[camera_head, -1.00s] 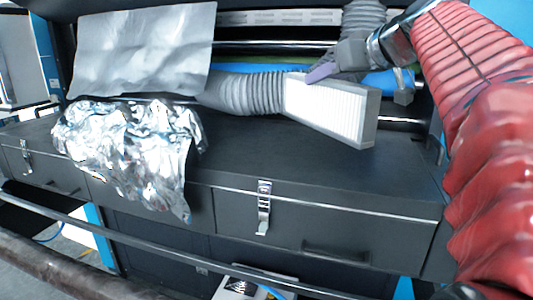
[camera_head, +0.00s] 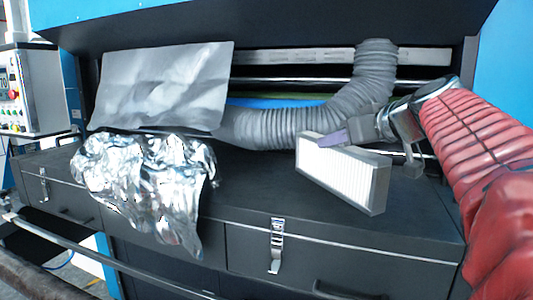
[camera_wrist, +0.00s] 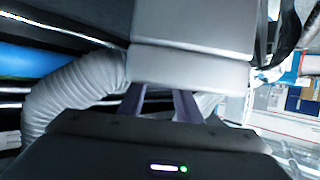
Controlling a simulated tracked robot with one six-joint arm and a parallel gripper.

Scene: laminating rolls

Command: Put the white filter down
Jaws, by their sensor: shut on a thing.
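The white filter (camera_head: 341,174) is a flat box with a white pleated face and a grey frame. In the head view it is tilted over the right part of the dark cabinet top; I cannot tell whether its lower edge touches the top. My gripper (camera_head: 332,139) is shut on the filter's upper edge. In the wrist view the grey filter frame (camera_wrist: 190,70) fills the upper middle, and the two purple fingers of my gripper (camera_wrist: 160,103) reach up to it. The fingertips are hidden there.
A ribbed grey hose (camera_head: 300,124) curves behind the filter. Crumpled silver foil (camera_head: 150,180) drapes over the cabinet's left front edge, and a grey sheet (camera_head: 165,85) stands behind it. The dark cabinet top (camera_head: 250,180) is clear between foil and filter. A metal latch (camera_head: 277,245) is on the front.

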